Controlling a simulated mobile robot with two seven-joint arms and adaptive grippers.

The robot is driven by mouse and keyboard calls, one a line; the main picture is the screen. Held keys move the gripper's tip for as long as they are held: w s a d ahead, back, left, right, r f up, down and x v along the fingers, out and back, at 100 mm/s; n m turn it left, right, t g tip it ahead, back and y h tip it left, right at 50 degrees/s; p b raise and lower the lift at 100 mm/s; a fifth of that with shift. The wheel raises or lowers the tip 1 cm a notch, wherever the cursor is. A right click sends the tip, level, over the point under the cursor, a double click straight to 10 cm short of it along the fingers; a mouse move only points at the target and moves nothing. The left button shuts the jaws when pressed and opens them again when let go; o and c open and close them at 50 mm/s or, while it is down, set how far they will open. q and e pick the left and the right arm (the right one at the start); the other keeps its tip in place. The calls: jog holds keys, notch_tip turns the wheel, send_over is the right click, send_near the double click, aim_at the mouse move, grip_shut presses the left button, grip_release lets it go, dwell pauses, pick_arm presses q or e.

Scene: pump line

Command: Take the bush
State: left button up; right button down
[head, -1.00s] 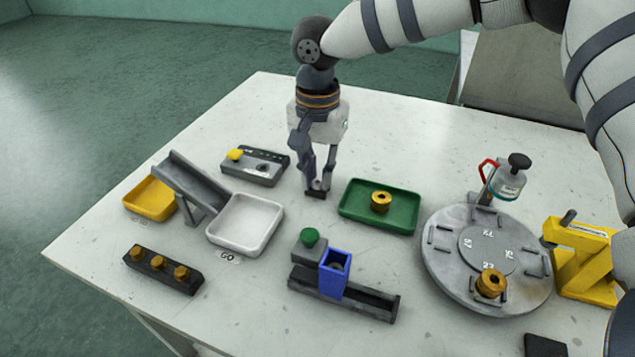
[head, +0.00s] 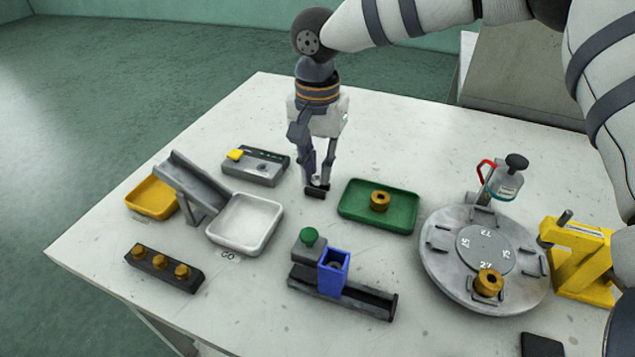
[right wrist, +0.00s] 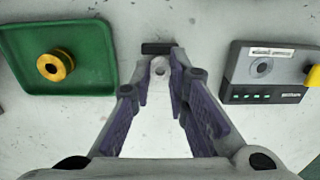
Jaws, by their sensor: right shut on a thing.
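My right gripper (head: 317,187) is low over the white table, between the grey control box and the green tray. In the right wrist view its fingers (right wrist: 160,68) are closed in around a small pale grey ring, the bush (right wrist: 159,67). The bush also shows as a light spot between the fingertips in the head view (head: 316,180). A small dark block (right wrist: 158,48) sits right at the fingertips. Whether the bush touches the block or table cannot be told. My left gripper is not in view.
The green tray (head: 350,211) holds a brass part (head: 380,201). The grey control box (head: 263,170), white tray (head: 228,243), blue chute (head: 334,278) and round grey turntable (head: 445,280) stand around. A yellow stand (head: 580,265) is at right. Bare table lies behind my gripper.

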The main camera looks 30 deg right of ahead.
aim_at(318, 177)
jog(key=shift+r, duration=0.1)
jog(key=shift+r+p, duration=0.4)
jog(key=shift+r, duration=1.75)
